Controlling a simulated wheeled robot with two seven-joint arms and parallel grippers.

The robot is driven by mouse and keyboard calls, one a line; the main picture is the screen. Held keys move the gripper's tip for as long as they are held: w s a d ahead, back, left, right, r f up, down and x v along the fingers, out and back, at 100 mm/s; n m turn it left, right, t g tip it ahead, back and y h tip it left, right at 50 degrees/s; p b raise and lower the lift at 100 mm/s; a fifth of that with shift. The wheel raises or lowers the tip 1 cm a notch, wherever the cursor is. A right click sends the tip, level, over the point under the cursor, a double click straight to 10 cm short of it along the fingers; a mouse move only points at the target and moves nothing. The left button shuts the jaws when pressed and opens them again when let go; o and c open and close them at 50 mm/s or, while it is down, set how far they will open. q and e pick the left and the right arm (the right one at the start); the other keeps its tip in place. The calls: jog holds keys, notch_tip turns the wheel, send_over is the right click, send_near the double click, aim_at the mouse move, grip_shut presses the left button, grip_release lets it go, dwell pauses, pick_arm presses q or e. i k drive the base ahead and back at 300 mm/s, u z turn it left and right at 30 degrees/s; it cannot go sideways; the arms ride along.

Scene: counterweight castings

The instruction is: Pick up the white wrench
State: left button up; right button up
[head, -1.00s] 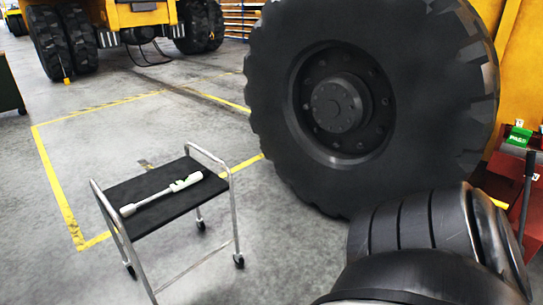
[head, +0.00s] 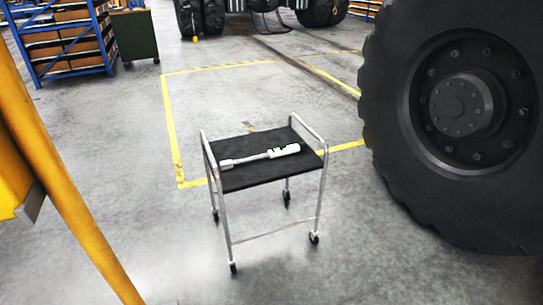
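The white wrench (head: 262,156) lies on the black top of a small wheeled cart (head: 245,179) near the middle of the head view. It has a long thin shaft, a thicker grip at its right end and a small head at its left end. It lies roughly crosswise on the cart top, with nothing on it. Neither of my grippers shows in the head view.
A huge black tire (head: 400,190) stands to the right of the cart. A yellow post (head: 75,215) slants along the left edge. A blue rack with boxes (head: 62,45) and a dark green cabinet (head: 136,36) stand at the back left. Open grey floor surrounds the cart.

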aim_at(225, 165)
jog(key=z, duration=0.65)
jog(key=i, duration=2)
jog(key=u, duration=0.3)
